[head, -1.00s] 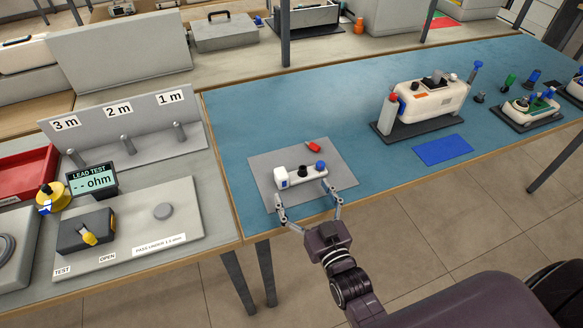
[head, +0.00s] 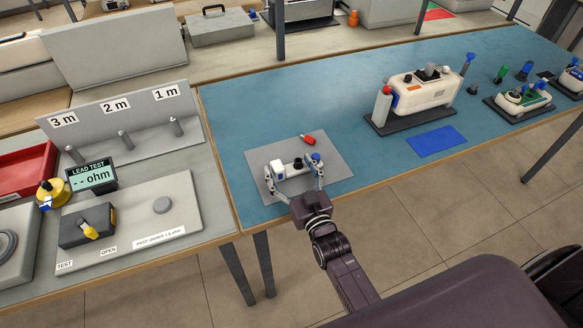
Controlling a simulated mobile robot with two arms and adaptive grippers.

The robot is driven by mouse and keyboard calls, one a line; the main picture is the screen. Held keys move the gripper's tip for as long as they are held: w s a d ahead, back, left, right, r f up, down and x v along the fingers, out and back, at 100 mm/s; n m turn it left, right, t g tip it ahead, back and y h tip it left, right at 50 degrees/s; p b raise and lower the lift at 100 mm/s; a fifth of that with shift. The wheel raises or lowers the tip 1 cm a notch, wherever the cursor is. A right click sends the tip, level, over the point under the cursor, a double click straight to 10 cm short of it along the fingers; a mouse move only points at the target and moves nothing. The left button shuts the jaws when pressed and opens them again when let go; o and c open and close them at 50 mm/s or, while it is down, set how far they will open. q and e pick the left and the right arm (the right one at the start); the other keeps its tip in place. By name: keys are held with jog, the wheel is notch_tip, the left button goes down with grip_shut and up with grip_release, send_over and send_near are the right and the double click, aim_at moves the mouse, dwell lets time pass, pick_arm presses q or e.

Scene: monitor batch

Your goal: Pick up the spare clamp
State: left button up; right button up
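A small white device (head: 292,169), which looks like the spare clamp, lies on a grey mat (head: 334,179) on the blue bench top. It has a white block at its left end, a black knob in the middle and a blue knob at its right end. My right gripper (head: 294,178) is open, with one finger near each end of the device. I cannot tell whether the fingers touch it. My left gripper is not in view.
A small red item (head: 308,140) lies behind the device on the mat. A white unit (head: 430,97) on a dark base and a blue pad (head: 436,141) are to the right. A lead test board (head: 135,215) is at left. Blue bench between is clear.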

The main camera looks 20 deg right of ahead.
jog(key=c, duration=1)
jog(key=shift+r, duration=0.1)
